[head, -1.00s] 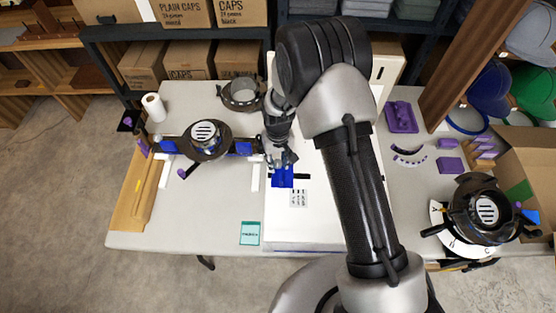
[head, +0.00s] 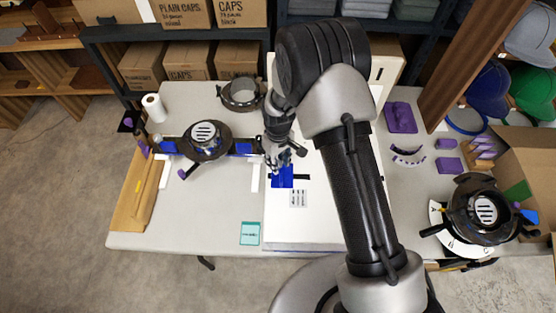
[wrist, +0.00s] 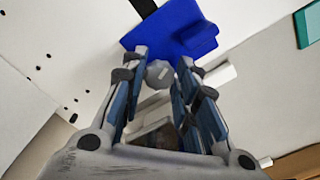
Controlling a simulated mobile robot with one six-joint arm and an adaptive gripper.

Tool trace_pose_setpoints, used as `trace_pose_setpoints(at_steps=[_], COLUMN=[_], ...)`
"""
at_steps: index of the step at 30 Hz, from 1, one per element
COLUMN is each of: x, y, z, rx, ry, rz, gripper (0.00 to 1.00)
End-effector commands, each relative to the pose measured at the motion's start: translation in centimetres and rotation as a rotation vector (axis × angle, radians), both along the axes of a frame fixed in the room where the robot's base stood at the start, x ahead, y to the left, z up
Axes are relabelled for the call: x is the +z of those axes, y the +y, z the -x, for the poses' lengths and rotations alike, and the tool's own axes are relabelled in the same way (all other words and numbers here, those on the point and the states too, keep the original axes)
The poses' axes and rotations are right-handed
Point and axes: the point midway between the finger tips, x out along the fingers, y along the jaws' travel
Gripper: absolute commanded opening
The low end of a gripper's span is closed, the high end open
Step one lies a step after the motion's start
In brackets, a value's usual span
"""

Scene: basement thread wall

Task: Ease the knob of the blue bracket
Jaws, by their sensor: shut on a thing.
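The blue bracket (head: 283,181) sits at the edge of the white board, left of the middle of the table. In the wrist view the bracket (wrist: 190,30) fills the top middle. Its grey faceted knob (wrist: 158,74) carries a pale mark and shows between my fingertips. My gripper (head: 277,163) comes down over the back of the bracket. In the wrist view my gripper (wrist: 162,72) is shut on the knob, one finger on each side. The fingers cover the sides of the knob, and in the head view they hide it.
A black-ringed cap fixture (head: 206,138) on a rail stands left of my gripper. A dark ring (head: 241,94) lies behind. A teal card (head: 250,233) lies in front, with bare table to its left. Another ringed fixture (head: 482,207) stands at the far right.

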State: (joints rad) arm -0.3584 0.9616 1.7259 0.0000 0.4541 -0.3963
Motion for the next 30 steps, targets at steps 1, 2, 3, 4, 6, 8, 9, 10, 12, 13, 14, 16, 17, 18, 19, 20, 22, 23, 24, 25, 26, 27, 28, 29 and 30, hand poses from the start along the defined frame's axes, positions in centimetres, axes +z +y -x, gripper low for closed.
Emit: trace_pose_setpoints(at_steps=[1, 2, 3, 4, 6, 8, 9, 10, 12, 13, 14, 16, 17, 18, 19, 20, 22, 23, 24, 25, 26, 27, 28, 29, 30], x=[0.02, 0.01, 0.01, 0.01, 0.0, -0.01, -0.01, -0.01, -0.01, -0.02, -0.02, -0.02, -0.02, -0.02, -0.02, -0.02, -0.02, -0.02, -0.02, -0.02, -0.02, -0.02, -0.02, -0.02, -0.02], y=[-0.03, -0.03, -0.04, -0.05, -0.06, -0.06, -0.06, -0.06, -0.06, -0.06, -0.06, -0.06, -0.06, -0.06, -0.06, -0.06, -0.06, -0.06, -0.06, -0.06, -0.06, -0.06, -0.06, -0.06, -0.06], z=[0.01, 0.02, 0.02, 0.01, 0.0, 0.0, -0.01, -0.01, -0.01, -0.01, -0.01, -0.01, -0.01, -0.01, -0.01, -0.01, -0.01, -0.01, -0.01, -0.01, -0.01, -0.01, -0.01, -0.01, -0.03], rx=[0.024, 0.039, 0.058, 0.07, 0.095, 0.112, 0.121, 0.126, 0.134, 0.137, 0.139, 0.141, 0.142, 0.141, 0.141, 0.141, 0.141, 0.141, 0.14, 0.14, 0.14, 0.14, 0.14, 0.14, 0.14], ry=[0.001, 0.001, 0.001, 0.001, 0.001, 0.001, 0.001, 0.001, 0.001, 0.001, 0.001, 0.001, 0.001, 0.001, 0.001, 0.001, 0.001, 0.001, 0.001, 0.001, 0.001, 0.001, 0.001, 0.001, 0.001], rz=[0.001, 0.001, 0.001, 0.001, 0.001, 0.001, 0.001, 0.001, 0.001, 0.001, 0.001, 0.001, 0.001, 0.001, 0.001, 0.001, 0.001, 0.001, 0.001, 0.001, 0.001, 0.001, 0.001, 0.001, 0.001], gripper=[0.04, 0.04, 0.04, 0.04, 0.04, 0.04, 0.04, 0.04, 0.04, 0.04, 0.04, 0.04, 0.04, 0.04, 0.04, 0.04, 0.04, 0.04, 0.04, 0.3, 0.32, 0.34, 0.36, 0.37, 0.37])
